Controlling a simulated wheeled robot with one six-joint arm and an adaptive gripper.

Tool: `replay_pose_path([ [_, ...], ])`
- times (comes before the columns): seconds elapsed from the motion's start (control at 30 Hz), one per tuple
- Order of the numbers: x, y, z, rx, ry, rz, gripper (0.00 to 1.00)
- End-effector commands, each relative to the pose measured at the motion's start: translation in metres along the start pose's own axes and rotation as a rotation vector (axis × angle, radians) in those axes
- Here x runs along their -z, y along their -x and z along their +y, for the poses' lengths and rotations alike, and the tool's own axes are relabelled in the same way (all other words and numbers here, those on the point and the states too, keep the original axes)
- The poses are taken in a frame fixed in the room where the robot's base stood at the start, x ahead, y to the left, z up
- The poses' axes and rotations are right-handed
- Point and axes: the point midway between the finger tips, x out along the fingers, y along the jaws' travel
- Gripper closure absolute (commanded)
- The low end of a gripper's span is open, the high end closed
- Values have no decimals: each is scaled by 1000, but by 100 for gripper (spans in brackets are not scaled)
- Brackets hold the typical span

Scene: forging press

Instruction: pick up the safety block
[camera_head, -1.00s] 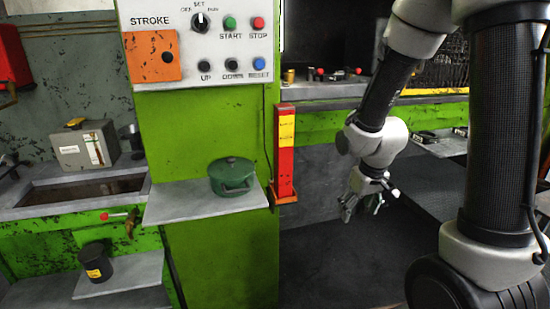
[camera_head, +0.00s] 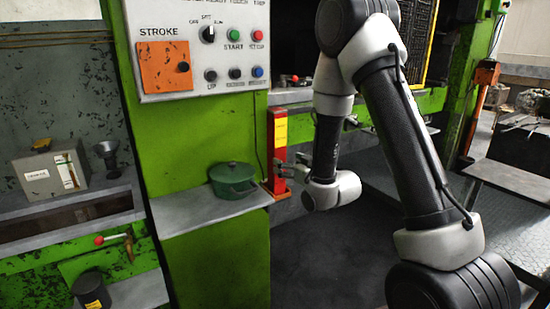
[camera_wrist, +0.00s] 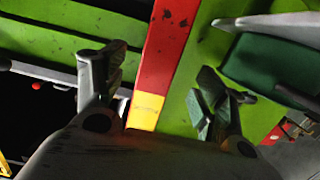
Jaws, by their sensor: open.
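The safety block is an upright red post with a yellow label (camera_head: 281,132), standing at the right end of the grey shelf against the green press. In the wrist view, the red and yellow block (camera_wrist: 168,42) runs tilted up between my fingers. My gripper (camera_head: 289,168) is at the block's lower part, reaching in from the right. In the wrist view, my gripper (camera_wrist: 150,85) is open, with one finger on each side of the block and gaps visible beside it. How deep the block sits between the fingers is hard to tell.
A green lidded pot (camera_head: 233,179) stands on the shelf (camera_head: 190,212) close left of the block. The control panel (camera_head: 200,50) is above. A grey box (camera_head: 50,174) and a black cup (camera_head: 90,290) are at left. Dark floor lies open below my arm.

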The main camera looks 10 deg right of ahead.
Motion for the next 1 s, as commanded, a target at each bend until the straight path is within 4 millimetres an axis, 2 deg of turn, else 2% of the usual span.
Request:
replay_pose_path([
  [0.1, 19, 1, 0, 2, 0, 81, 29],
  [0.23, 29, -5, -1, 3, 0, 121, 29],
  [0.47, 31, -33, -1, 3, 0, 121, 29],
  [0.7, 33, -69, -1, 3, 0, 121, 29],
  [0.8, 33, -76, -1, 2, -1, 120, 29],
  [1.0, 33, -77, -1, 2, -1, 119, 29],
])
